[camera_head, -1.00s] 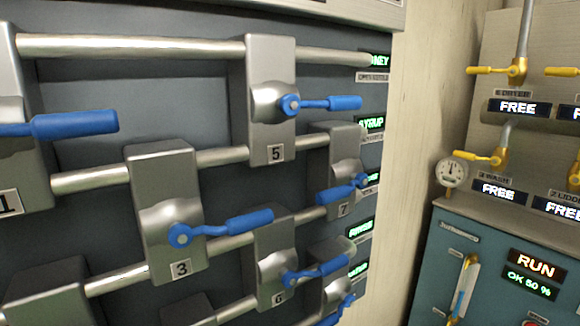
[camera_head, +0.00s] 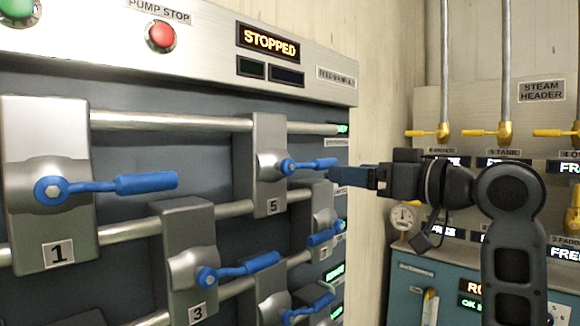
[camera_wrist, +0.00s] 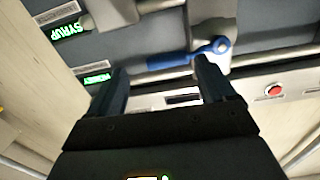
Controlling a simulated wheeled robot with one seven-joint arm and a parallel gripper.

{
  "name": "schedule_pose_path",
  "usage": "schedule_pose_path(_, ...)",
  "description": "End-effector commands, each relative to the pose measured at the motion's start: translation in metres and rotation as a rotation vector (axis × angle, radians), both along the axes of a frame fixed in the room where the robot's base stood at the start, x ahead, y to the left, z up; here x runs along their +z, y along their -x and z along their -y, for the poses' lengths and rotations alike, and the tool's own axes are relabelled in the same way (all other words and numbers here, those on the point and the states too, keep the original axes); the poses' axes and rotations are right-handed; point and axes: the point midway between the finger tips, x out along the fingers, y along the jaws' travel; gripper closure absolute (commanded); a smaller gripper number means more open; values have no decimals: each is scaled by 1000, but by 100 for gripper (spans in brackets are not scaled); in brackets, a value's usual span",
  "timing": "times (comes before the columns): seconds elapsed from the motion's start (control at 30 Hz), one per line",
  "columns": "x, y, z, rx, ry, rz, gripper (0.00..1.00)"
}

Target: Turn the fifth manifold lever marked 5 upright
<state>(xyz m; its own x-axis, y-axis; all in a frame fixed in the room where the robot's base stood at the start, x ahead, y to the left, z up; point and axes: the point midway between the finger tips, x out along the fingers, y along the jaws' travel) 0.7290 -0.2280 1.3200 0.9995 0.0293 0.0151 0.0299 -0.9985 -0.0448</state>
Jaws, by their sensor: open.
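The lever marked 5 has a blue handle (camera_head: 315,164) on a grey valve block (camera_head: 268,190) with a "5" plate. The handle lies about level, pointing right from its pivot. My gripper (camera_head: 343,176) reaches in from the right, its fingertips close to the handle's free end. In the wrist view, my gripper's two dark fingers (camera_wrist: 160,72) are apart, and the blue handle (camera_wrist: 185,59) shows at their tips, crossing the space between them. Its pivot lies near the right finger. I cannot tell whether any finger touches the handle.
Steel pipes (camera_head: 180,121) run between the blocks. Above are a red pump stop button (camera_head: 161,36) and a "STOPPED" display (camera_head: 269,42). Yellow-handled valves (camera_head: 487,133) stand behind my arm.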

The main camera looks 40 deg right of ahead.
Motion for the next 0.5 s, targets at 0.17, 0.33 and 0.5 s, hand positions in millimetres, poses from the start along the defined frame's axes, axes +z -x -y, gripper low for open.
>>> schedule_pose_path(0.17,14,5,4,4,43,-14,17)
schedule_pose_path(0.33,16,-10,3,8,45,-16,17)
schedule_pose_path(0.5,16,-37,2,8,45,-16,17)
